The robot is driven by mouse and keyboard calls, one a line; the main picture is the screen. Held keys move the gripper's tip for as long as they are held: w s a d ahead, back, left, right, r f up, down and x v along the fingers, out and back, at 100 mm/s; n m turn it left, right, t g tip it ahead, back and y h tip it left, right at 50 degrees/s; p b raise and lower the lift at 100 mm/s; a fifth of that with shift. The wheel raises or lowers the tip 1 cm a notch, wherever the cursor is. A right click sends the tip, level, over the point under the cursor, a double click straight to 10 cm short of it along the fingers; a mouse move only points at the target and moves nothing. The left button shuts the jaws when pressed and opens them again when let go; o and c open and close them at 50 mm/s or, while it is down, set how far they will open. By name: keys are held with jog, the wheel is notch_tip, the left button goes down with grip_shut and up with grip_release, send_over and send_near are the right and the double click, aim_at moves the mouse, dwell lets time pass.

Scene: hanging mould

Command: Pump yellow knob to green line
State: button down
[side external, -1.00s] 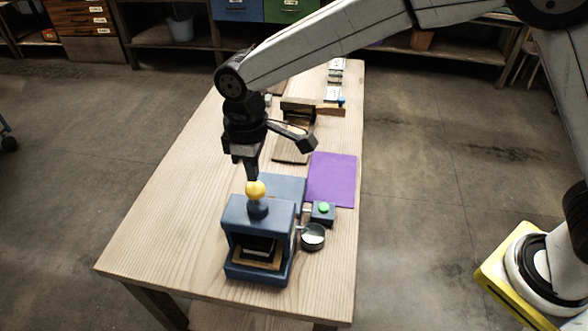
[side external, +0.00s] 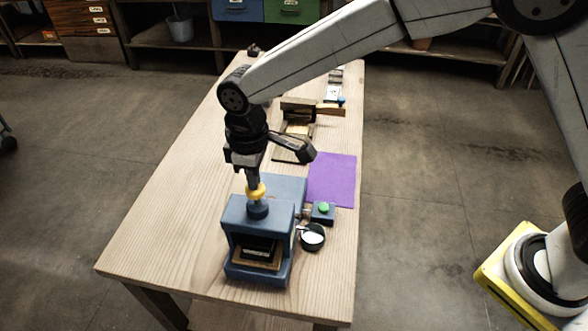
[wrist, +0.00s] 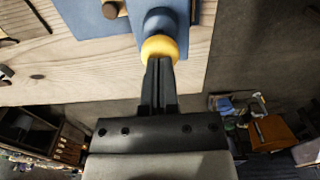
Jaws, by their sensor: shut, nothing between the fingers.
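The yellow knob (side external: 257,192) sits on top of the blue press (side external: 237,213), on a dark blue collar. My gripper (side external: 252,183) is shut and points down, its fingertips at the knob, overlapping its upper left side in the side view. In the wrist view the shut fingers (wrist: 159,62) reach the near edge of the yellow knob (wrist: 160,47); they look to be touching it, with nothing held between them. I cannot make out a green line on the press in either view.
Wooden pieces (side external: 300,107) lie further back. The table's left side is clear.

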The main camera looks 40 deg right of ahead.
jog(key=shift+f, duration=1.2)
jog(key=shift+r, duration=1.15)
jog(key=shift+f, duration=0.95)
jog(key=shift+r, duration=0.95)
jog(key=shift+f, duration=0.9)
jog(key=shift+r, duration=1)
jog(key=shift+r, duration=2.9)
